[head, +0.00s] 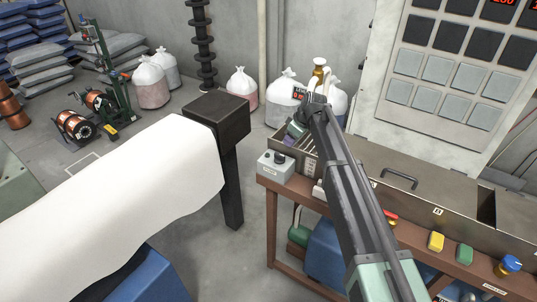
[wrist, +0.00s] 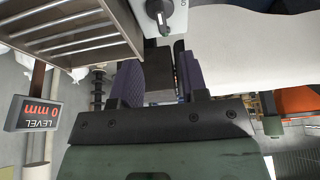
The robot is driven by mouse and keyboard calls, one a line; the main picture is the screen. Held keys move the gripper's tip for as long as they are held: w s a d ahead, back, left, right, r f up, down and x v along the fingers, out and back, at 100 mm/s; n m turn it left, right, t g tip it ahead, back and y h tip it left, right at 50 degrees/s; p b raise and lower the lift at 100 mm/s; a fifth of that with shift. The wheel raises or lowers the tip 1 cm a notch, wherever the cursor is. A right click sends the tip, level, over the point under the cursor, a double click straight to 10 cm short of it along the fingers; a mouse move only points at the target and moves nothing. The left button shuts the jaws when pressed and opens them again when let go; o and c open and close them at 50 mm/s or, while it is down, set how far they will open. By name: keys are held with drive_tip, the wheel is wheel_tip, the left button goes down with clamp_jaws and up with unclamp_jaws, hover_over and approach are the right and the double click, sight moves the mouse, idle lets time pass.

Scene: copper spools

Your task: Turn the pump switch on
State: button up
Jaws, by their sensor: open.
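The pump switch is most likely the pale grey box with a dark rotary knob (head: 276,164) at the left end of the brown bench in the head view. In the wrist view, part of the box and its black knob with a pale pointer (wrist: 162,16) show at the top edge, beyond the fingers. My gripper (head: 291,138) is above and slightly right of the box, apart from it. In the wrist view, its purple-padded fingers (wrist: 158,78) are spread with nothing held between them. The arm hides part of the bench behind it.
A metal trough with slats (wrist: 75,32) lies beside the switch. A level display (wrist: 42,114) reads 0 mm, upside down in the wrist view. A white-covered beam with a black post (head: 232,180) stands left of the bench. Coloured items (head: 436,241) line the bench's front edge.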

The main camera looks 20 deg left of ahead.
sight(281, 155)
drive_tip(key=b+x, duration=0.9)
drive_tip(key=x, duration=0.2)
drive_tip(key=shift+f+b, duration=0.1)
drive_tip(key=shift+b, duration=0.3)
clamp_jaws()
